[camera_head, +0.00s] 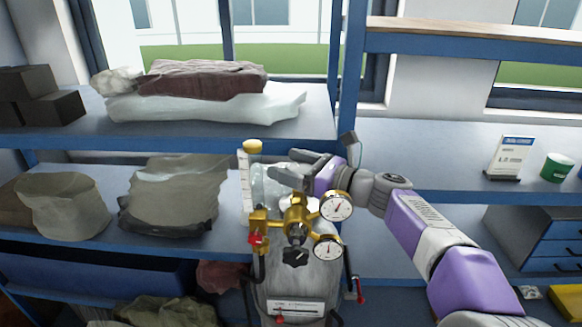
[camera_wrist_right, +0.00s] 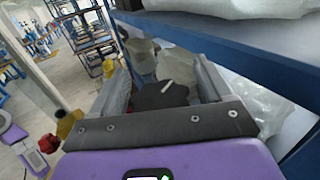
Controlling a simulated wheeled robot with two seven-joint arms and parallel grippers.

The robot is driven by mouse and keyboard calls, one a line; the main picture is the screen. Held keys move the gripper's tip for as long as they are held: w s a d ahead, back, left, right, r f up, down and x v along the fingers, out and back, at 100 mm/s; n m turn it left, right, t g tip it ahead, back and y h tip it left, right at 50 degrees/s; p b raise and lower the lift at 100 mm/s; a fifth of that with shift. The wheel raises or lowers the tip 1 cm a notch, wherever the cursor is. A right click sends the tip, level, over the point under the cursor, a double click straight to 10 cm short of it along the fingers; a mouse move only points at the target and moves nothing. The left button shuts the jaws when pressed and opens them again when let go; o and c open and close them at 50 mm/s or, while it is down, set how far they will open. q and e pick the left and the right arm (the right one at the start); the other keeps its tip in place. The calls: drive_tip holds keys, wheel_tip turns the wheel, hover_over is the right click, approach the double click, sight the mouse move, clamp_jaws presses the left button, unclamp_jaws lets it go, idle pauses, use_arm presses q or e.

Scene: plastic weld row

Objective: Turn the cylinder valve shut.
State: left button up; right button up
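The gas cylinder (camera_head: 290,285) stands upright in front of the shelves, its brass regulator (camera_head: 294,215) bearing two round gauges and a black knob (camera_head: 295,256). My right gripper (camera_head: 296,166) is above the regulator, fingers pointing left. In the right wrist view, its fingers (camera_wrist_right: 163,88) are apart. A black knob with a white mark (camera_wrist_right: 158,97), which looks like the cylinder valve's handwheel, shows between them. Gaps show on both sides of it; I cannot tell its depth. In the head view this knob is hidden or not clear. My left gripper is not in view.
A clear flowmeter tube with a yellow cap (camera_head: 253,147) rises left of the gripper. A red knob (camera_head: 256,239) and hoses flank the regulator. Blue shelves hold wrapped bundles (camera_head: 205,105) and bags (camera_head: 178,190). A sign (camera_head: 510,158) and a green cup (camera_head: 556,167) stand right.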

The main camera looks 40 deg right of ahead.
sight(291, 165)
drive_tip(key=shift+o, duration=0.2)
wheel_tip(291, 165, up, 10)
drive_tip(key=shift+p, duration=1.2)
drive_tip(key=shift+s, duration=0.1)
